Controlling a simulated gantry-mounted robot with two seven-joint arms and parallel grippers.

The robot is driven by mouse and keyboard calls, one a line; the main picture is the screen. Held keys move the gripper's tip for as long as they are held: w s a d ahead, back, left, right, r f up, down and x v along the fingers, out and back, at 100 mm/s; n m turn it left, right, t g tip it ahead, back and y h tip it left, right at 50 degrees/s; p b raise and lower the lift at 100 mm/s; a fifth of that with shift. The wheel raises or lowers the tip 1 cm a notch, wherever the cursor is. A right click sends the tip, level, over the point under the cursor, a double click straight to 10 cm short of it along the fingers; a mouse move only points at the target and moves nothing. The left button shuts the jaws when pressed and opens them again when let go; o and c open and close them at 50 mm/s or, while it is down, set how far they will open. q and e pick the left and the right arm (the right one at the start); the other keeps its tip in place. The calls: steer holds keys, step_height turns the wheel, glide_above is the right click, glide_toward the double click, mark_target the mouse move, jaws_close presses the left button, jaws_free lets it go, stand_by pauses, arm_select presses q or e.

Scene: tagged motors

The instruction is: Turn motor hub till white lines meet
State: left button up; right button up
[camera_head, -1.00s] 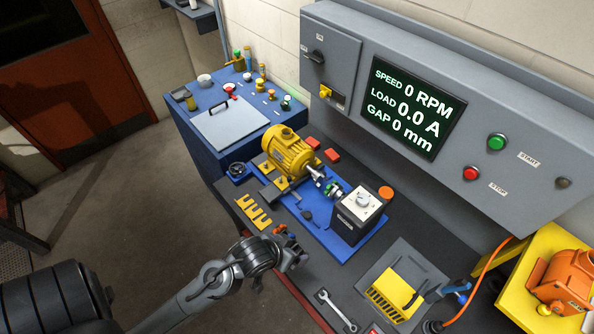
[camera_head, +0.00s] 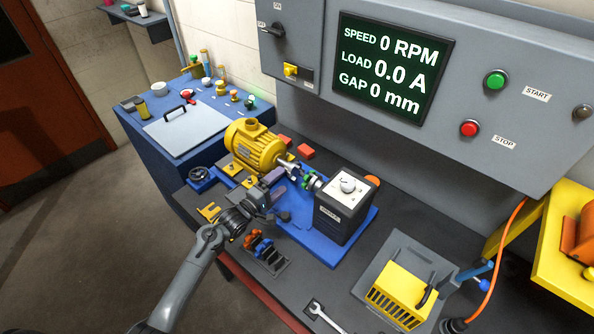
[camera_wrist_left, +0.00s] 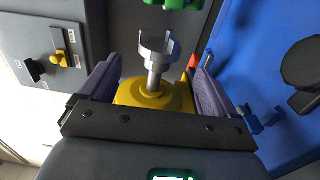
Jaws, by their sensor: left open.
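The yellow motor (camera_head: 255,148) sits on a blue base, its silver hub (camera_head: 290,168) facing the green coupling piece (camera_head: 311,181) of the dark load box (camera_head: 343,208). My left gripper (camera_head: 279,192) is open, close to the hub on its near side. In the left wrist view my two purple-grey fingers (camera_wrist_left: 157,68) stand apart on either side of the silver hub (camera_wrist_left: 155,55), without visible contact. The yellow motor (camera_wrist_left: 155,93) shows behind it and the green coupling piece (camera_wrist_left: 185,3) at the top edge. I cannot make out the white lines. My right gripper is out of view.
A rack of small coloured tools (camera_head: 265,250) lies in front of the blue base.

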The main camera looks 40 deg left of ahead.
mark_target(295, 172)
arm_select(q)
steer(key=w, duration=0.6)
steer(key=w+b, duration=0.1)
steer(key=w, duration=0.2)
steer(key=shift+w+d+r, duration=0.2)
steer(key=shift+w+d, duration=0.05)
steer(key=shift+c, duration=0.3)
